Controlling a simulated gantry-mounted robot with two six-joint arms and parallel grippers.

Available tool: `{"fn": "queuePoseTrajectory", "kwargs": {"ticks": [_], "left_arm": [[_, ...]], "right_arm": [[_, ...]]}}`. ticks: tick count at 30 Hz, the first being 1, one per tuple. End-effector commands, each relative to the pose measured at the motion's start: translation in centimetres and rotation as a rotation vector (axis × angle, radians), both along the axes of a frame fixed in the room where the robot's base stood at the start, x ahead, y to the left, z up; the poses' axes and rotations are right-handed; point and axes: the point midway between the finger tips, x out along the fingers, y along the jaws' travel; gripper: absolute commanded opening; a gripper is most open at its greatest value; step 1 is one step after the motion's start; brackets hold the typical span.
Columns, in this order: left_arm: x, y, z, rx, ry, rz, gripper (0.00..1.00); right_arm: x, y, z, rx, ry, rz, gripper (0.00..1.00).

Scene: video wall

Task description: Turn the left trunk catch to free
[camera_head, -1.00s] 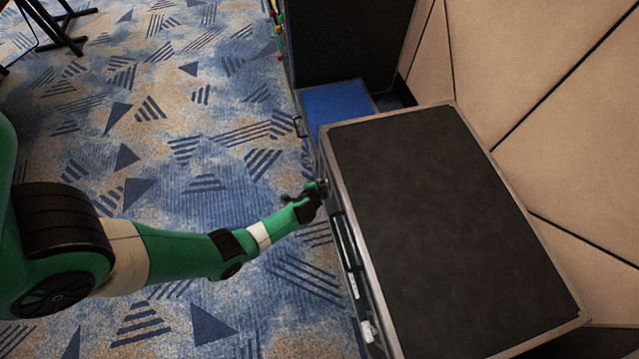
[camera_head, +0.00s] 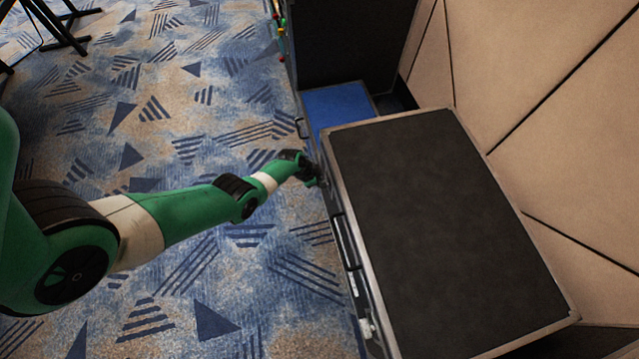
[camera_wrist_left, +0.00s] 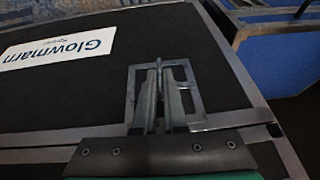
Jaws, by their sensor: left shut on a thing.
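The black trunk (camera_head: 440,220) with metal edges stands at the right in the head view, its lid down. My left gripper (camera_head: 318,178) is at the far end of the trunk's front side. In the left wrist view my left gripper (camera_wrist_left: 160,92) is shut on the left trunk catch (camera_wrist_left: 190,90), whose grey frame plate shows around the fingers. The fingers hide most of the catch's turning part. Another catch (camera_head: 367,327) shows pale at the near end of the front side. My right gripper is not in view.
A handle (camera_head: 346,243) sits midway along the trunk's front side. A blue-topped case (camera_head: 338,103) stands behind the trunk, and a padded beige wall (camera_head: 560,120) rises at the right.

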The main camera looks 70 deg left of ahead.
Motion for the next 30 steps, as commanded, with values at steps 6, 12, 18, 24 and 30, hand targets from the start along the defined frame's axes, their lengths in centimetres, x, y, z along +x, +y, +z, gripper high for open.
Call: {"fn": "queuePoseTrajectory", "kwargs": {"ticks": [6,12,18,24,30], "left_arm": [[0.21,0.20,0.00,-0.050,0.002,0.002,0.00],[0.15,0.16,0.04,-0.061,0.006,0.002,0.00],[0.10,0.12,0.00,-0.061,0.007,0.003,0.00],[0.06,0.07,-0.04,-0.062,0.008,0.002,0.38],[0.00,0.06,-0.06,-0.063,0.009,0.001,0.39]], "right_arm": [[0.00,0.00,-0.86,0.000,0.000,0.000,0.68],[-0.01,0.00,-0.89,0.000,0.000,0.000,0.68],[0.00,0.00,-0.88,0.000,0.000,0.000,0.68],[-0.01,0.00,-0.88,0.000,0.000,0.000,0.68],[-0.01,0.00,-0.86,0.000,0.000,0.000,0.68]]}}
